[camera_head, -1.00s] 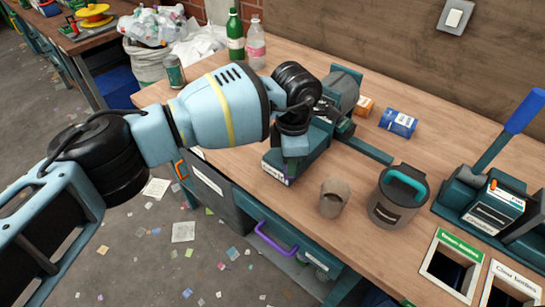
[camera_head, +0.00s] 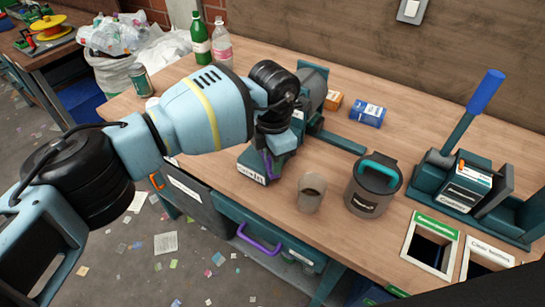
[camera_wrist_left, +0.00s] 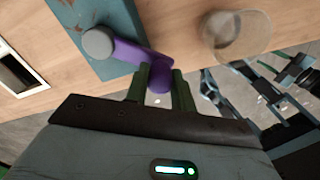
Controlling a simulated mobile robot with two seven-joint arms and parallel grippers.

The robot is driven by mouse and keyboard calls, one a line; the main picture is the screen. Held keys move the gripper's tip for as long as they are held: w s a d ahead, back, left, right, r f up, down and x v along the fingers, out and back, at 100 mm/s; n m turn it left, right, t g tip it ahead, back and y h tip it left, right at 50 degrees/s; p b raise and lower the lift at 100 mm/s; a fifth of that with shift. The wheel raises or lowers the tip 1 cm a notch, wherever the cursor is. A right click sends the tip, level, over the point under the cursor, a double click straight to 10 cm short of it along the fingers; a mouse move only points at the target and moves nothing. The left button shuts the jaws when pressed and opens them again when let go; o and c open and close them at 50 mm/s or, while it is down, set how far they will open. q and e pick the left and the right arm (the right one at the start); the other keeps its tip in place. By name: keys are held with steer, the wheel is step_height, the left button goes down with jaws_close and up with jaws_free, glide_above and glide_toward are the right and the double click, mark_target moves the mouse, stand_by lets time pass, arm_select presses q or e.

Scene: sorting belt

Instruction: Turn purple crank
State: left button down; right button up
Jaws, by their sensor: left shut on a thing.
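The purple crank (camera_head: 268,165) sits on the front of a teal machine (camera_head: 313,82) on the wooden bench; my left gripper hides most of it in the head view. In the left wrist view the crank's purple arm (camera_wrist_left: 127,52) runs from a grey round hub (camera_wrist_left: 98,42) to a purple handle (camera_wrist_left: 160,76). My left gripper (camera_head: 273,150) has its green fingers on either side of that handle, shut on it, as the left wrist view (camera_wrist_left: 161,82) shows. My right gripper is not in view.
To the right stand a brown cup (camera_head: 311,193), a dark container with a teal handle (camera_head: 373,186) and a blue-levered device (camera_head: 485,93). Two bottles (camera_head: 201,40) and a can (camera_head: 141,80) stand at the back left. A drawer with a purple handle (camera_head: 259,240) is below.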

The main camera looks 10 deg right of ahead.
arm_select(q)
steer(key=c, duration=1.2)
jaws_free()
steer(key=shift+o, duration=0.2)
steer(key=shift+r, duration=3.95)
